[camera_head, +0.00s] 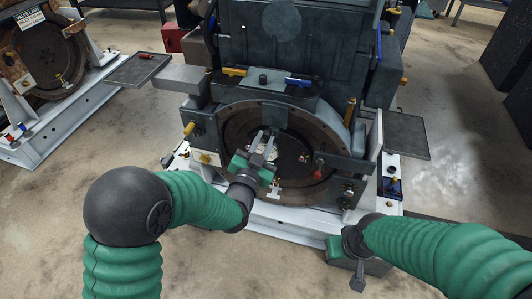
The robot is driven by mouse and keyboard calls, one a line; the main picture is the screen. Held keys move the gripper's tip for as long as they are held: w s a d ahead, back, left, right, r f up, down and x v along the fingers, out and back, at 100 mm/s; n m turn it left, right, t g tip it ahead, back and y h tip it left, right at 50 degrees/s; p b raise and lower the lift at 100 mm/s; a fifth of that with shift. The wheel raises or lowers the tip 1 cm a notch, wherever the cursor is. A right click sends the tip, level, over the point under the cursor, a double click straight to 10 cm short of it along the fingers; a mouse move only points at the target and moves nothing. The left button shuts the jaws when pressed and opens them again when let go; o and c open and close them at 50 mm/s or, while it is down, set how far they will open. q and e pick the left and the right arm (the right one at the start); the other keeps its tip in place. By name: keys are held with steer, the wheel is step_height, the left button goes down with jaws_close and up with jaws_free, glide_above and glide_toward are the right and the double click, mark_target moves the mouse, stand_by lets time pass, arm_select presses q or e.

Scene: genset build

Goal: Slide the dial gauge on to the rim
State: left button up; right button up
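The dial gauge (268,154) shows as a small pale round face in front of the dark flywheel. My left gripper (263,142) reaches up to it from below, with its two grey fingers on either side of it; it looks shut on the gauge. The fingers and the green gripper body hide part of the gauge. The brown round rim (232,126) circles the flywheel behind the gripper. I cannot tell whether the gauge touches it. My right gripper (358,278) hangs low at the right, away from the rim; its finger opening cannot be made out.
The dark engine block (290,45) rises behind the rim. Yellow (234,72) and blue (298,82) handled items lie on top of the housing. A red-handled part (319,168) stands right of the gauge. Side trays (138,68) (407,136) flank the white frame.

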arm_select(q)
steer(key=shift+a, duration=0.1)
jaws_close()
steer(key=shift+w+d, duration=0.1)
steer(key=shift+d, duration=0.1)
steer(key=shift+x, duration=1.4)
steer(key=shift+r, duration=0.15)
steer(key=o, duration=0.8)
jaws_free()
steer(key=shift+w, duration=0.1)
steer(key=shift+b+v, duration=0.3)
steer(key=shift+v, duration=2.75)
